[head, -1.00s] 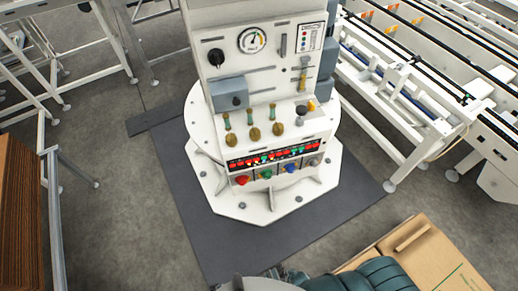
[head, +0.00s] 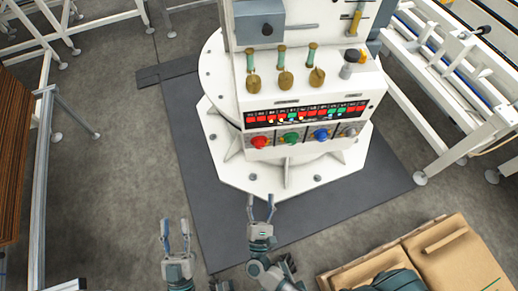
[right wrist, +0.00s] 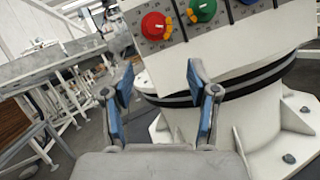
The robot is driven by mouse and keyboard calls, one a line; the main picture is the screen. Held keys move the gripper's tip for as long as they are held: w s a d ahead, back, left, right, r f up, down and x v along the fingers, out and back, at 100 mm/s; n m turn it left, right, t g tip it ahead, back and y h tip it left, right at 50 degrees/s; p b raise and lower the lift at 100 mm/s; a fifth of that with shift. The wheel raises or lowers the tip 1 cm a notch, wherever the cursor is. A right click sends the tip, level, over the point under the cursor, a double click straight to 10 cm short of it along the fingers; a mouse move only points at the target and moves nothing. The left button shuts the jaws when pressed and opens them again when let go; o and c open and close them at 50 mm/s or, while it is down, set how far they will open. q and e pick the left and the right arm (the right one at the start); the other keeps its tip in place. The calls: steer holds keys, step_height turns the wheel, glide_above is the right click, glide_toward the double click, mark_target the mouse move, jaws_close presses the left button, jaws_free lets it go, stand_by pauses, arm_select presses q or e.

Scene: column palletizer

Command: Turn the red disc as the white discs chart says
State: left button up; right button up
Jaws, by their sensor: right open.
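The red disc (head: 259,142) is a round knob at the left end of a row on the sloped front panel. In the right wrist view the red disc (right wrist: 155,26) shows a pale line on its face and a yellow pointer beside it. A black strip (head: 306,112) with red and green fields and small white marks runs above the row; its lettering is too small to read. My right gripper (head: 261,205) is open and empty, below the red disc and apart from it. My left gripper (head: 175,228) is open and empty, lower left of the panel.
A green disc (head: 290,138), a blue disc (head: 321,134) and a grey-white disc (head: 350,132) continue the row. Brass handles (head: 285,80) stand above. Cardboard boxes (head: 455,255) lie lower right. A white conveyor frame (head: 450,100) stands right. The dark mat (head: 200,200) is clear.

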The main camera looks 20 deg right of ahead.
glide_toward(261, 147)
steer(key=w, duration=0.2)
steer(key=x, duration=0.3)
steer(key=d+x, duration=0.1)
steer(key=x, duration=0.3)
steer(key=shift+s+r+p, duration=0.15)
steer(key=shift+s+p, duration=0.1)
steer(key=shift+p, duration=0.05)
steer(key=shift+w+a, duration=0.15)
steer(key=shift+a+r, duration=0.1)
steer(key=shift+a, duration=0.3)
steer(key=shift+d, duration=0.15)
steer(key=c, duration=0.8)
arm_select(q)
steer(key=shift+w+a+f+g, duration=0.2)
steer(key=shift+f+g, duration=0.1)
steer(key=shift+f, duration=0.1)
steer(key=shift+w+a+f+g, duration=0.2)
steer(key=shift+f+g, duration=0.1)
steer(key=shift+f, duration=0.05)
arm_select(e)
steer(key=shift+d, duration=0.2)
jaws_close()
